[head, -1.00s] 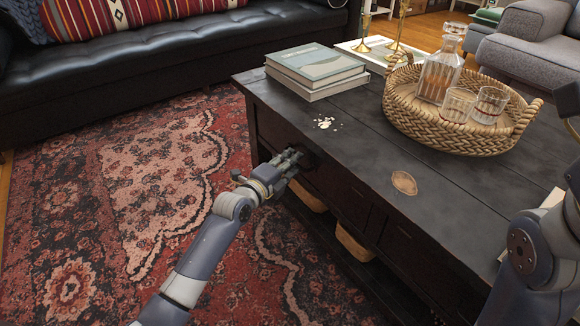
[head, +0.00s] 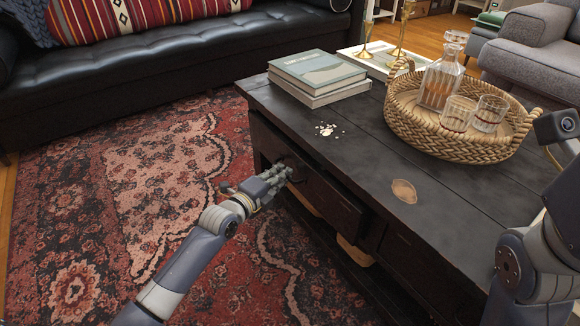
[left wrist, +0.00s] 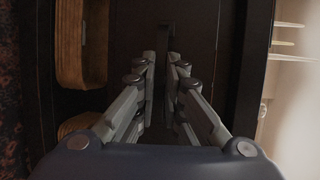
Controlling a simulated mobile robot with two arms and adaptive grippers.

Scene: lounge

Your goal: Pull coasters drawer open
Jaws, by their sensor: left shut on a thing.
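The coffee table (head: 370,165) is dark wood with drawers along its long side. One drawer (head: 330,202) stands partly out from the table, its front ahead of the frame. My left gripper (head: 282,173) is at the left part of this drawer front, shut on its dark handle. In the left wrist view my left gripper's fingers (left wrist: 162,64) close around the narrow handle (left wrist: 164,36) against the dark drawer front (left wrist: 205,35). The drawer's inside is not clearly seen. My right arm shows at the right edge of the head view; its gripper fingers are not visible.
On the table top are books (head: 318,75), a woven tray (head: 455,137) with a decanter and glasses, pale crumbs (head: 326,130) and a round wooden piece (head: 403,191). Baskets (left wrist: 82,45) sit below. The rug (head: 120,200) leaves free floor in front.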

